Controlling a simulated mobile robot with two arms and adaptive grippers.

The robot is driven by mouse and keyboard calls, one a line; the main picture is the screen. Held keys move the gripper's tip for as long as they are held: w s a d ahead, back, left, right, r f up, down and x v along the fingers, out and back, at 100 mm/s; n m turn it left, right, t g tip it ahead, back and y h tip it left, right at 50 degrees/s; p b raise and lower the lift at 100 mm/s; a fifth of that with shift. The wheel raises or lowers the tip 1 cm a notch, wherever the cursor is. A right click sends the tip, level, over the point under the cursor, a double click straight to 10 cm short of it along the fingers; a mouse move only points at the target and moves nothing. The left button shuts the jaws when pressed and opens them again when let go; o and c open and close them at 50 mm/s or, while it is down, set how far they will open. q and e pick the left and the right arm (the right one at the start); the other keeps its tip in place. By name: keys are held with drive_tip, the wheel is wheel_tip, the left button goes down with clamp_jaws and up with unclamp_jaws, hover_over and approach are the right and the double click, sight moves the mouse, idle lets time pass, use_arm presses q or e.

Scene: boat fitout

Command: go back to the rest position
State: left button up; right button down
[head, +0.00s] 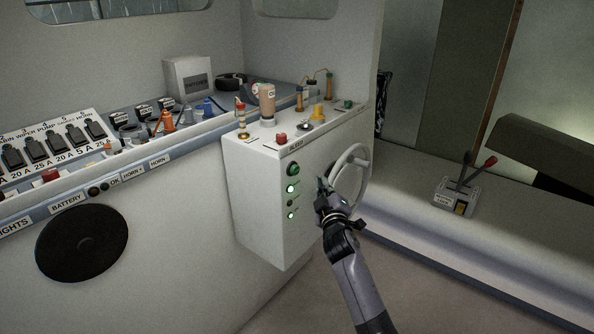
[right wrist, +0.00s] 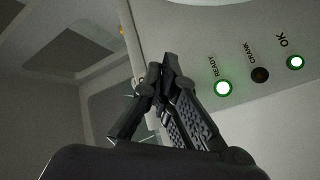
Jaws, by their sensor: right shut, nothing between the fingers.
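My right gripper (head: 322,186) is in front of the white control box (head: 262,222), near its right front edge and just left of the grey handwheel (head: 360,178). In the right wrist view its fingers (right wrist: 162,75) are closed together with nothing between them. Beyond them is the box panel (right wrist: 200,40) with lit green lamps by the labels READY and OK, and a dark lamp by CRANK. I cannot tell whether the fingertips touch the panel. My left gripper is not in view.
A lever unit (head: 460,197) with red and black handles stands on the ledge at right. A fuse panel (head: 50,148) and a round black disc (head: 82,242) are at left. Small coloured parts stand on top of the box. The floor (head: 330,280) in front is clear.

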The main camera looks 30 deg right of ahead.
drive_tip(key=s+a+f+g+y, duration=0.2)
drive_tip(key=a+f, duration=0.1)
drive_tip(key=f, duration=0.7)
drive_tip(key=s+a+f+g+y, duration=0.1)
drive_tip(key=a+f, duration=0.1)
drive_tip(key=f, duration=0.8)
drive_tip(key=s+a+f+g+y, duration=0.1)
drive_tip(key=s+a+f+g, duration=0.15)
drive_tip(key=s+f, duration=0.65)
drive_tip(key=s+a+f+g+y, duration=0.15)
drive_tip(key=s+a+f, duration=0.3)
drive_tip(key=f, duration=0.85)
drive_tip(key=s+a+f+m+g+y, duration=0.1)
drive_tip(key=s+a+f+g, duration=0.15)
drive_tip(key=s+f, duration=0.6)
drive_tip(key=s+a+f+m+g, duration=0.1)
drive_tip(key=s+a+f+g, duration=0.3)
drive_tip(key=s, duration=0.8)
drive_tip(key=s+f+g, duration=0.1)
drive_tip(key=s+f, duration=0.2)
drive_tip(key=s, duration=0.8)
drive_tip(key=s+a+f+g, duration=0.1)
drive_tip(key=s+f, duration=0.3)
drive_tip(key=s, duration=0.7)
drive_tip(key=shift+a+m+g+y, duration=0.3)
drive_tip(key=shift+m+g+y, duration=0.1)
drive_tip(key=shift+g+y, duration=0.05)
drive_tip(key=shift+f, duration=0.1)
